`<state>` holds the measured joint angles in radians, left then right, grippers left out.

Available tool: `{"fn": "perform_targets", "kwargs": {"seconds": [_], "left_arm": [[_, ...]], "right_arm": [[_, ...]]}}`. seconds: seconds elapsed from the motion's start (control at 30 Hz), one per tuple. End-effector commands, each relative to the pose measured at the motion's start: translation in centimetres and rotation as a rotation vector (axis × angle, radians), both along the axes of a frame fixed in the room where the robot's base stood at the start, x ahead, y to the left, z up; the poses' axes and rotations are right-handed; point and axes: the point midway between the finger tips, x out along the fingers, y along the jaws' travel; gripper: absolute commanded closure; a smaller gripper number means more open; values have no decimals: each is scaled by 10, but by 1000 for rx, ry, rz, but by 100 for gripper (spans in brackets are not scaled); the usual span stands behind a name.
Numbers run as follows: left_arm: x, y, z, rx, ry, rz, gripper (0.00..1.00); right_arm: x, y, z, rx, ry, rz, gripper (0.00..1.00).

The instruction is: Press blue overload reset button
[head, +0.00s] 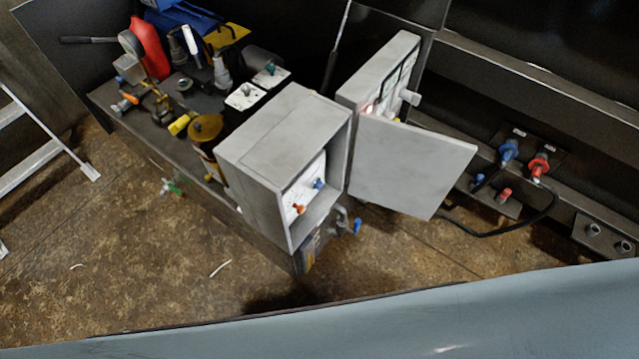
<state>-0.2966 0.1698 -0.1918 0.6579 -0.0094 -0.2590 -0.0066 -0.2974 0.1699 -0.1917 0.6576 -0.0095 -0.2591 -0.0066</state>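A small blue knob or button (319,184) sits on a white panel inside the open-fronted grey box (265,150) near the middle of the head view. An orange-red knob (298,209) is beside it, lower left on the same panel. I cannot read any label, so I cannot tell whether the blue part is the overload reset button. A second grey cabinet (378,62) stands behind to the right. Its panel is seen edge-on and partly hidden by its open door (410,165). Neither of my grippers shows in this view.
A dark bench (135,128) at the left holds valves, a red container (150,48) and several fittings. Blue (509,150) and red (540,163) couplings with a black hose are at the right. A ladder (40,150) stands at far left. The brown floor (130,260) in front is mostly clear.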

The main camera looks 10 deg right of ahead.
Motion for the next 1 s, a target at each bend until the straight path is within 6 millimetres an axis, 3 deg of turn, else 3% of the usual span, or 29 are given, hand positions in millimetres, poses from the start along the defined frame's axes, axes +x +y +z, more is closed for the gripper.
{"fn": "perform_targets", "kwargs": {"seconds": [0.03,0.33,1.0], "left_arm": [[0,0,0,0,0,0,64],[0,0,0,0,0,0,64],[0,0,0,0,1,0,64]], "right_arm": [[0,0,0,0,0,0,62],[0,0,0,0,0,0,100],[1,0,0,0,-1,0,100]]}}
